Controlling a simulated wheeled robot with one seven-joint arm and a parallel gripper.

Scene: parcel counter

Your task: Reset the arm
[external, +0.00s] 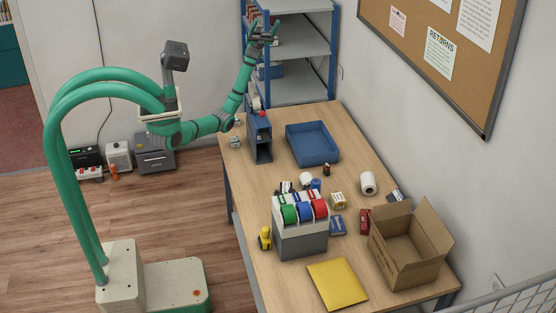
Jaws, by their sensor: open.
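My gripper (263,28) is raised at the top of the external view, at the end of the green arm. It is open, and no object shows between its fingers. It points upward, in front of the blue-framed shelf unit as the camera sees it. The arm reaches up and to the right from my column, above the far left end of the counter. Whether the gripper touches the shelf cannot be told.
The wooden counter (262,283) holds a blue tray (313,158), a blue upright device (258,137), a tape dispenser (300,240), a yellow envelope (337,283) and an open cardboard box (405,265). The shelf unit (300,90) stands behind.

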